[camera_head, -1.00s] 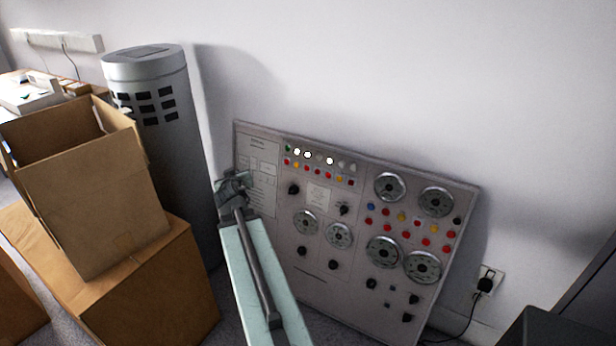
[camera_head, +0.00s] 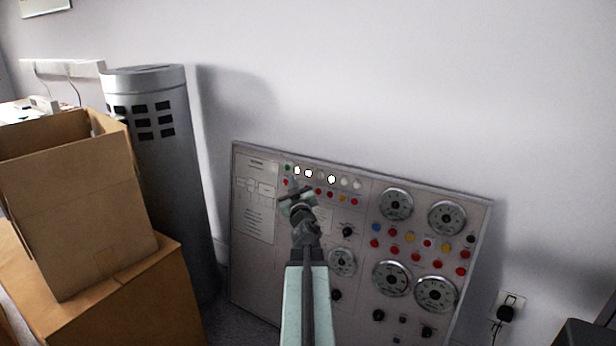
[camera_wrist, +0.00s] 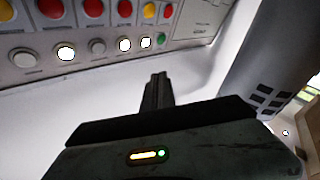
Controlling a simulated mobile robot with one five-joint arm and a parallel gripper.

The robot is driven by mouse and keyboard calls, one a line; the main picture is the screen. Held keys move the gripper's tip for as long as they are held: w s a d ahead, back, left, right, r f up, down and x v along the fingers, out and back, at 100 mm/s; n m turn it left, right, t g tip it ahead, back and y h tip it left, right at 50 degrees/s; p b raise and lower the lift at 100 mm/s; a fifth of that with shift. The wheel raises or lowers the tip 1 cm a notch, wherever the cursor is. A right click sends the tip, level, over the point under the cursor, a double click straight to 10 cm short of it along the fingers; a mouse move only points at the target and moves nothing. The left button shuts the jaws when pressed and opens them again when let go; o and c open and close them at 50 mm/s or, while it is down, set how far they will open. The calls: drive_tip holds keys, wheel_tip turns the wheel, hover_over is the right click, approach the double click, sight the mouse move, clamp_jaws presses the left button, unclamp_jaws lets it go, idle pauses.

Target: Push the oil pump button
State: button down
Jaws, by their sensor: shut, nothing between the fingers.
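The grey control panel (camera_head: 252,290) leans against the wall. Along its top runs a row of round lamps, some lit white (camera_head: 331,179), with a green one (camera_head: 287,167) at the left end. Below is a row of red and yellow buttons (camera_head: 331,194). Labels are too small to read, so I cannot tell which is the oil pump button. My gripper (camera_head: 295,186) is shut and empty, and hides part of the button row. In the wrist view its fingertips (camera_wrist: 158,76) show below the green lamp (camera_wrist: 160,40) and red button (camera_wrist: 165,11); contact is not visible.
Gauges (camera_head: 396,204) and more buttons fill the panel's right half. A grey cylinder with dark slots (camera_head: 152,200) stands left of the panel. An open cardboard box (camera_head: 75,210) sits on another box (camera_head: 130,310). A wall socket (camera_head: 508,305) is at the right.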

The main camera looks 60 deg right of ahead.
sight(308, 173)
drive_tip(key=d, duration=0.2)
drive_tip(key=d+f+b, duration=0.1)
drive_tip(key=d, duration=0.4)
drive_tip(key=shift+d+f, duration=0.1)
drive_tip(key=shift+f, duration=0.15)
idle(1.7)
drive_tip(key=shift+d+f, duration=0.1)
drive_tip(key=shift+d, duration=0.3)
drive_tip(key=shift+d+b, duration=0.3)
drive_tip(key=shift+d, duration=0.05)
idle(0.5)
drive_tip(key=shift+a, duration=0.8)
